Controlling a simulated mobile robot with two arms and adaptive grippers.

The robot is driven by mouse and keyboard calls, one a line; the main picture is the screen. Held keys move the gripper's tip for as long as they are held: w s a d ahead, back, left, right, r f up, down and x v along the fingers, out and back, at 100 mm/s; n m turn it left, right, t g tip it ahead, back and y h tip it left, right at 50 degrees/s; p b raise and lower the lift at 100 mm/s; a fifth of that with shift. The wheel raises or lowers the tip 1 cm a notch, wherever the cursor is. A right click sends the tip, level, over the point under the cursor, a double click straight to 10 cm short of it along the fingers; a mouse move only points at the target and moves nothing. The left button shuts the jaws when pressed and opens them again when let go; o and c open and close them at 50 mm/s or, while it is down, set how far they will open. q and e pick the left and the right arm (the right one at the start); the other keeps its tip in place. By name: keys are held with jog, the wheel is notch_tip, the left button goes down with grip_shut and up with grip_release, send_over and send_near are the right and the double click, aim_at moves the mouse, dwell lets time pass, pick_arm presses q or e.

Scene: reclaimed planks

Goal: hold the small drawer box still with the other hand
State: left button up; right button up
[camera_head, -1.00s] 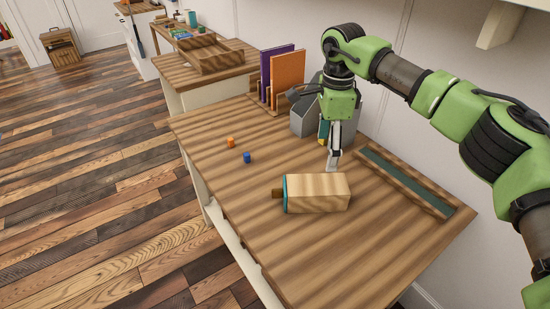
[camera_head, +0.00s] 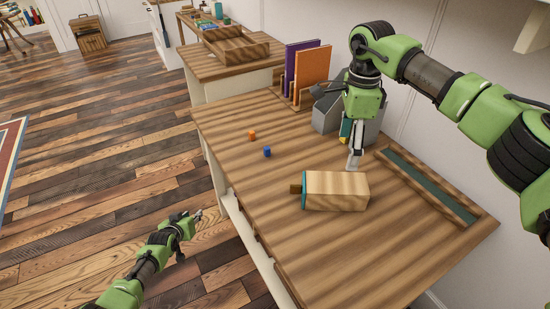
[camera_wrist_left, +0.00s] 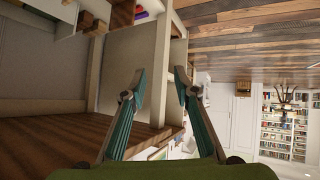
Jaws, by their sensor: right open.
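The small drawer box (camera_head: 337,191) is light wood with a teal edge and a brown knob at its left end. It lies on the plank table (camera_head: 340,250). My right gripper (camera_head: 353,164) points down just behind the box, open; whether it touches the box I cannot tell. My left gripper (camera_head: 196,217) is low at the left, beyond the table's front edge and well away from the box. In the left wrist view its two fingers (camera_wrist_left: 161,84) are spread with nothing between them. The box does not show in that view.
Purple and orange upright books (camera_head: 312,74), a grey bin (camera_head: 326,113) and a long green-lined tray (camera_head: 425,185) stand along the back. The table front is clear.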

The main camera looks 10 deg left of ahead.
aim_at(340, 183)
pick_arm(q)
jog(key=w+a+r+n+t, duration=0.1)
jog(key=w+r+t, duration=0.1)
jog(key=w+r, duration=0.7)
jog(key=w+a+r+t, duration=0.1)
jog(key=w+r, duration=0.4)
jog(key=r, duration=0.8)
jog(key=w+d+r+m+h, duration=0.2)
jog(key=w+d+r, duration=0.25)
jog(key=r, duration=0.35)
jog(key=s+d+m+g+h, duration=0.25)
jog(key=d+m, duration=0.25)
jog(key=d, duration=0.4)
jog(key=s+d+m+g+h, duration=0.2)
jog(key=d+m+g, duration=0.25)
jog(key=d, duration=0.45)
jog(key=s+d+r+m+g, duration=0.1)
jog(key=s+d+m+g, duration=0.2)
jog(key=s+d+m, duration=0.2)
jog(key=s+d+r+m+g, duration=0.2)
jog(key=s+d+m+g, duration=0.2)
jog(key=s+m, duration=0.3)
jog(key=s+d, duration=0.1)
jog(key=s, duration=0.2)
jog(key=shift+s+g, duration=0.3)
jog(key=shift+s, duration=0.1)
pick_arm(e)
notch_tip(340, 183, down, 14)
jog(key=shift+r, duration=0.1)
